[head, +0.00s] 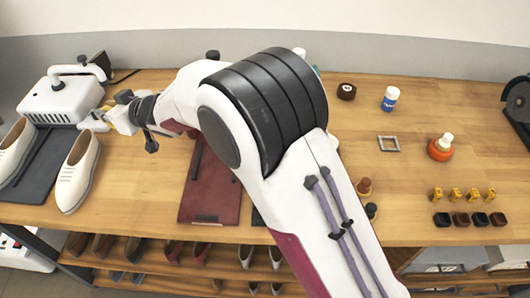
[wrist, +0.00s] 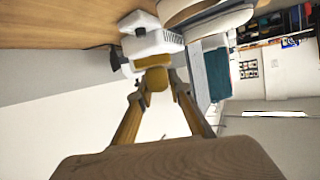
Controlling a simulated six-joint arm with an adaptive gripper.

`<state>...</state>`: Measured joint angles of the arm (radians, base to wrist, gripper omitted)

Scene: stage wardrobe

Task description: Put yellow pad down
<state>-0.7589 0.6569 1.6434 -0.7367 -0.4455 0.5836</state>
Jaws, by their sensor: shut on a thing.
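My gripper (head: 100,118) is at the left of the table in the head view, beside the white machine and above the pale shoes. In the wrist view, my gripper (wrist: 158,88) has its two fingers closed on the yellow pad (wrist: 155,77) at their tips. The pad is partly hidden by the fingers. In the head view I cannot clearly tell the pad from the yellowish parts of the gripper. The pad appears near the white machine (wrist: 150,42) in the wrist view; I cannot tell whether they touch.
The white machine (head: 62,100) stands at the back left. A pale shoe (head: 78,172) stands by the dark mat (head: 38,178), near a second one. A dark red board (head: 208,190) lies mid-table. Several small yellow pieces (head: 457,194) stand at the right.

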